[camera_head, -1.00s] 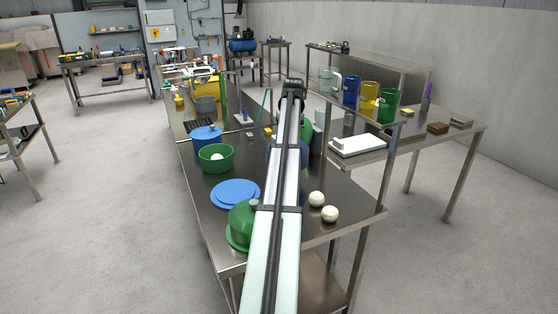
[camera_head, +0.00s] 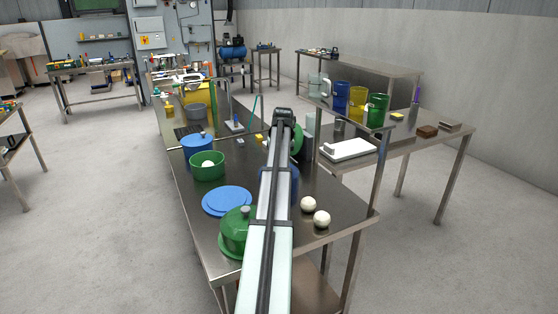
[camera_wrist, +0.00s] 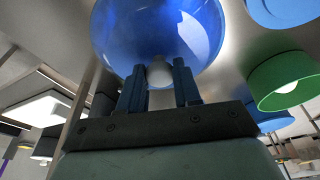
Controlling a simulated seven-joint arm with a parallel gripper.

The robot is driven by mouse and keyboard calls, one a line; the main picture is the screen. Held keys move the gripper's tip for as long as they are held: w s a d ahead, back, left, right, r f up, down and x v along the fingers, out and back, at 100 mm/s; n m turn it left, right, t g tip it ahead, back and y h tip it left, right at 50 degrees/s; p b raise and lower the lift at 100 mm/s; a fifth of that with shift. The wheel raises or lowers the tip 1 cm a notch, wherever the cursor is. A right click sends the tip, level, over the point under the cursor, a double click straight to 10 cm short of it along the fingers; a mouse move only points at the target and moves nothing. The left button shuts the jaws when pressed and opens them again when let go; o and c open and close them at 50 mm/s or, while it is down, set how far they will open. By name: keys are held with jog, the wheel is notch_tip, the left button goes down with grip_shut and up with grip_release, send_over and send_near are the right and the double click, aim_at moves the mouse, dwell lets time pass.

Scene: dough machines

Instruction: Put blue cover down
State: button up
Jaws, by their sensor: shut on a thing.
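The blue cover (camera_wrist: 165,30) is a glossy rounded dome with a pale knob (camera_wrist: 159,74). My gripper (camera_wrist: 159,82) has its blue-grey fingers on either side of the knob and is shut on it. In the head view my arm hides the gripper and most of the cover; only a blue edge (camera_head: 263,178) shows beside the arm, over the steel table. I cannot tell whether the cover touches the table. A flat blue disc (camera_head: 228,200) lies on the table to the left of my arm.
A green domed cover (camera_head: 237,228) sits at the near left. A green bowl (camera_head: 207,168) holding a pale ball and a blue pot (camera_head: 197,150) stand farther back. Two pale balls (camera_head: 308,205) lie right of my arm. A raised shelf with coloured jugs (camera_head: 357,103) stands at right.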

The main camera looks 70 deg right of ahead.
jog(key=shift+f, duration=0.1)
jog(key=o, duration=1)
jog(key=v, duration=1.2)
